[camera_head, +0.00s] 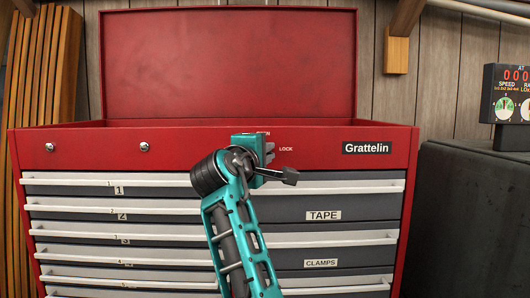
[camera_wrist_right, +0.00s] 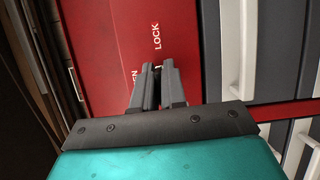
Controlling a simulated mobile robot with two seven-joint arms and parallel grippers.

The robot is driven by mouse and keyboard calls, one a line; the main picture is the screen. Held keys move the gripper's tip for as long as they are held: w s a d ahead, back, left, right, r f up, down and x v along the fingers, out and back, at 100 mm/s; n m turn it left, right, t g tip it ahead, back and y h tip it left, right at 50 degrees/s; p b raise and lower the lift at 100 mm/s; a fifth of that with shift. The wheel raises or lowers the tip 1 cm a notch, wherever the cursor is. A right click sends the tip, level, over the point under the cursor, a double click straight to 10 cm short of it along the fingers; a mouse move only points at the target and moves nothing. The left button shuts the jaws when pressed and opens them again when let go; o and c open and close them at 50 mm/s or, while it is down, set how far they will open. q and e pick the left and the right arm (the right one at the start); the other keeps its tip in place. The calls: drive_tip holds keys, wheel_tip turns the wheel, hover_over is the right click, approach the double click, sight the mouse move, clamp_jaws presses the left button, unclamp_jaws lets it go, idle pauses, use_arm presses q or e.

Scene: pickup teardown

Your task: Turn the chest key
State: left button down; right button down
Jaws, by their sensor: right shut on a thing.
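The red tool chest (camera_head: 205,142) stands in front of me with its lid (camera_head: 228,62) raised. The "LOCK" label (camera_head: 286,149) shows on its front panel, just right of my right gripper (camera_head: 267,150). In the right wrist view the same label (camera_wrist_right: 155,37) is just beyond the fingertips of the right gripper (camera_wrist_right: 158,72). Those fingers are close together at the panel, shut on the chest key. The key is hidden by the fingers, so its angle cannot be read. An "OPEN" label is partly covered by the gripper. My left gripper is out of view.
Shut grey drawers with long pale handles (camera_head: 340,189) run below the panel. A dark cabinet (camera_head: 470,215) stands close on the right, with a gauge box (camera_head: 508,98) on top. Wooden boards (camera_head: 42,90) lean at the left.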

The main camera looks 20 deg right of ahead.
idle(0.5)
drive_tip(key=c, duration=1.3)
unclamp_jaws()
